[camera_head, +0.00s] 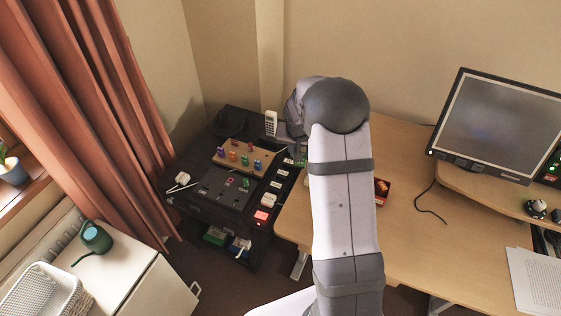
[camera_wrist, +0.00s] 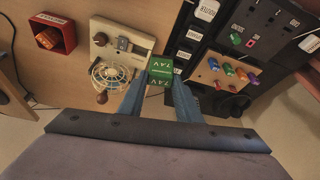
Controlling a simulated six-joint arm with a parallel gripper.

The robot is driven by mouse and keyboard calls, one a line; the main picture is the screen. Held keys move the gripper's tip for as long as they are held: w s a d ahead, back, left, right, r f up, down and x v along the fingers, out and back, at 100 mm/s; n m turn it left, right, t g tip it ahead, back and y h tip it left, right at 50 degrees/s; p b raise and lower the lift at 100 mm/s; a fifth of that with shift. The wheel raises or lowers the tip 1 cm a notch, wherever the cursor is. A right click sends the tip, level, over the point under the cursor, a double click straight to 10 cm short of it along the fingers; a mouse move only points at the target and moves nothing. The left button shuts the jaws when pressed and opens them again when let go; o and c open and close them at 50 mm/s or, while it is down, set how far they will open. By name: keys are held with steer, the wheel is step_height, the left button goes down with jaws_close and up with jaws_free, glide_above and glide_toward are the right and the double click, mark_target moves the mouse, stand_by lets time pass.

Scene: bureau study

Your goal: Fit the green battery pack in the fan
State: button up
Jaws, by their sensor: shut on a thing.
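My gripper (camera_wrist: 159,82) shows in the wrist view with its two blue fingers shut on the green battery pack (camera_wrist: 161,69), which is marked 7.4 V. The fan (camera_wrist: 121,36) is a cream unit with a round wire cage and a small grey part on its face. It lies just left of the pack in the wrist view. The pack appears over the fan's right edge, and I cannot tell whether they touch.
A red tray (camera_wrist: 66,27) with an orange block stands left of the fan; it also shows in the head view (camera_head: 382,187). A wooden board (camera_head: 222,159) with coloured pegs and a red-lit device (camera_head: 261,216) are on the black unit. A monitor (camera_head: 495,120) stands right.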

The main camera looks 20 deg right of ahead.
steer(key=w+d+f+m+h+b, duration=0.1)
steer(key=d+f+m+b, duration=0.1)
steer(key=d+f, duration=0.5)
steer(key=shift+w+d+f+m+b, duration=0.15)
steer(key=shift+f+m+b, duration=0.15)
steer(key=shift+f+b, duration=0.7)
steer(key=shift+f+b, duration=1.75)
steer(key=shift+b, duration=0.1)
stand_by(1.4)
steer(key=o, duration=1.2)
steer(key=shift+o, duration=0.2)
steer(key=shift+r, duration=0.2)
step_height(320, 180, up, 7)
steer(key=p, duration=0.4)
steer(key=shift+f, duration=0.15)
